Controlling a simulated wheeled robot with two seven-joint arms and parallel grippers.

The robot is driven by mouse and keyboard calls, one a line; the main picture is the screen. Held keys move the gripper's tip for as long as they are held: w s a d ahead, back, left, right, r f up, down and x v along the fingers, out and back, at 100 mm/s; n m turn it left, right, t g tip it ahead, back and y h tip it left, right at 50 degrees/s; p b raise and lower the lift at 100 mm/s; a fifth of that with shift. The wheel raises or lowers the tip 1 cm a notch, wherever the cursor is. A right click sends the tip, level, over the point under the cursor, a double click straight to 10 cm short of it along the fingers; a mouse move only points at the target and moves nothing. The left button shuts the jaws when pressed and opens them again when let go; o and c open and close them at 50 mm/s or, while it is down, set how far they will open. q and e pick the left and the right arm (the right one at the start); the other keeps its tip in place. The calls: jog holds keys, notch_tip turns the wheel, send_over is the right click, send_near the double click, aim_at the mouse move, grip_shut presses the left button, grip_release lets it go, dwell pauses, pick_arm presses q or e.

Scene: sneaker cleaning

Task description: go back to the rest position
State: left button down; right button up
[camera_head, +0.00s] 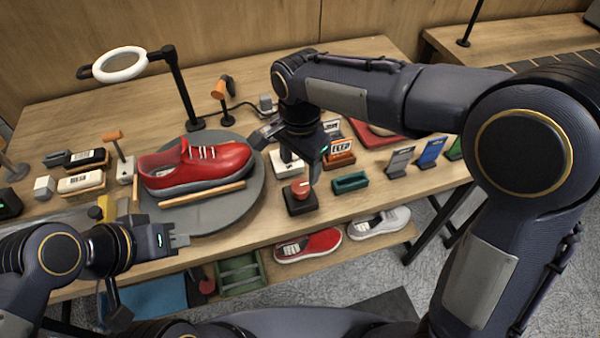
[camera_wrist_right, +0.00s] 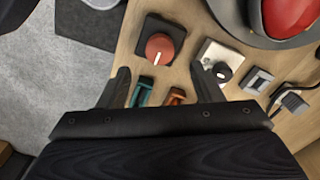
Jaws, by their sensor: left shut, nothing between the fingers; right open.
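My left gripper (camera_head: 180,240) is shut and empty at the front left, in front of the grey round turntable (camera_head: 215,220). My right gripper (camera_head: 290,155) is open and empty, above the table to the right of the turntable. In the right wrist view its two fingers (camera_wrist_right: 162,88) stand wide apart with nothing between them. Below it are a red knob on a black base (camera_head: 301,196), also in the wrist view (camera_wrist_right: 160,46), and a white plate with a black knob (camera_wrist_right: 220,62), partly hidden in the head view. A red sneaker (camera_head: 195,165) lies on the turntable.
A ring lamp (camera_head: 120,64) stands behind the turntable. Shoes (camera_head: 308,245) are on the shelf below the front edge.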

jog(key=shift+r, duration=0.65)
jog(key=s+d+r+n+t+y, duration=0.1)
jog(key=s+d+r+y, duration=0.15)
jog(key=d, duration=0.45)
jog(key=s+d+r+n+y, duration=0.1)
jog(key=s+d+n, duration=0.15)
jog(key=d, duration=0.45)
jog(key=s+d+f+n+t, duration=0.1)
jog(key=s+d+n+t, duration=0.1)
jog(key=s, duration=0.4)
jog(key=s+d+f+n+t, duration=0.1)
jog(key=s+d+t, duration=0.1)
jog(key=s+d, duration=0.2)
jog(key=s, duration=0.3)
jog(key=shift+d+f+n+t, duration=0.3)
jog(key=shift+f+n, duration=0.05)
jog(key=shift+f, duration=0.05)
